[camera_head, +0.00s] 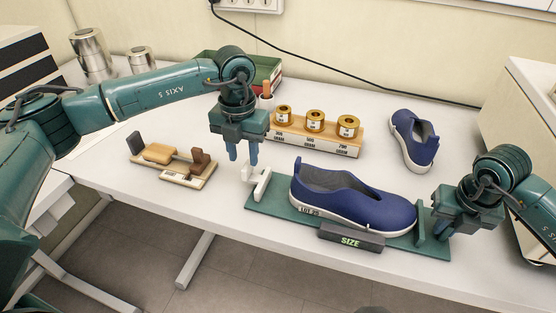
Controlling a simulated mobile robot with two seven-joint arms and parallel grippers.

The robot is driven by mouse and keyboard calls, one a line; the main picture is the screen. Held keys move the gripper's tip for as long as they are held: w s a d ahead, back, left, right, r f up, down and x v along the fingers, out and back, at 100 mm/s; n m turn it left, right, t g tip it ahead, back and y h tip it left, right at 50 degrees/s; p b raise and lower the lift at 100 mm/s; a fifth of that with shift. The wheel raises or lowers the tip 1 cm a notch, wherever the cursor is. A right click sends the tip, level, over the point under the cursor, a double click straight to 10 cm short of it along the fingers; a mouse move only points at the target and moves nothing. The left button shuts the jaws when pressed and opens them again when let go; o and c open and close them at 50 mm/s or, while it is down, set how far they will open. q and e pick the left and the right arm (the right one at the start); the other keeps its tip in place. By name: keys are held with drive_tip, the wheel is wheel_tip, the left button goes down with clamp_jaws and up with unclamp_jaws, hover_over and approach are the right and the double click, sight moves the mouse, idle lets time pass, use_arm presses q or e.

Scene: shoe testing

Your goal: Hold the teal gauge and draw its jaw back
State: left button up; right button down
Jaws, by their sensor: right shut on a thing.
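The teal gauge (265,208) lies on the table with a blue shoe (370,208) resting on it, toe to the right. Its white jaw (258,184) stands at the left end, close to the shoe's heel. A teal upright end stop (420,222) stands at the right end. My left gripper (243,153) points down just above and behind the jaw, its two blue fingers apart and empty. My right gripper (438,232) is at the gauge's right end, shut on the gauge; its fingertips are mostly hidden.
A dark SIZE display (351,238) sits at the gauge's front edge. A wooden device (172,162) lies to the left. A rack with brass weights (315,137) stands behind, near another blue shoe (412,140). The table front left of the gauge is clear.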

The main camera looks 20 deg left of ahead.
use_arm(q)
wheel_tip(320, 180, up, 8)
drive_tip(key=shift+r, duration=0.15)
use_arm(e)
drive_tip(key=shift+a, duration=0.1)
drive_tip(key=c, duration=1.4)
unclamp_jaws()
drive_tip(key=shift+o, duration=0.2)
